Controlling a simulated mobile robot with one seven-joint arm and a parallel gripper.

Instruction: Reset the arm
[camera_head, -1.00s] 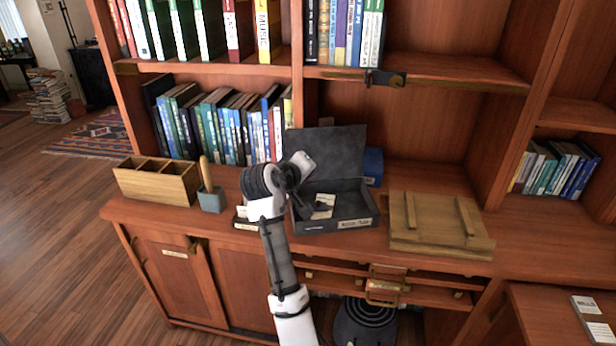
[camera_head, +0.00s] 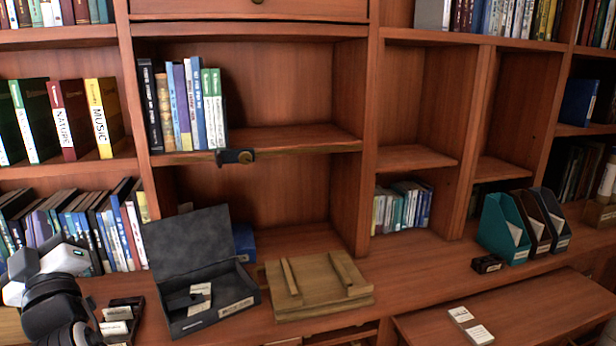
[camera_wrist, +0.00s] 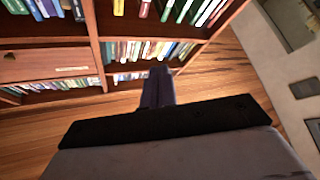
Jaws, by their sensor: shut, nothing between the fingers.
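My gripper (camera_wrist: 161,75) shows in the wrist view with its dark fingers together, nothing held between them. It is in the air, facing bookshelves with the wooden floor visible past it. In the head view, part of my arm is at the lower left edge, beside the desk top; the fingertips cannot be made out there.
An open dark box (camera_head: 215,303) stands on the desk, with a wooden board (camera_head: 318,287) to its right. A small tray of cards (camera_head: 118,320) lies close to my arm. Teal and dark file holders (camera_head: 503,228) stand at the right.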

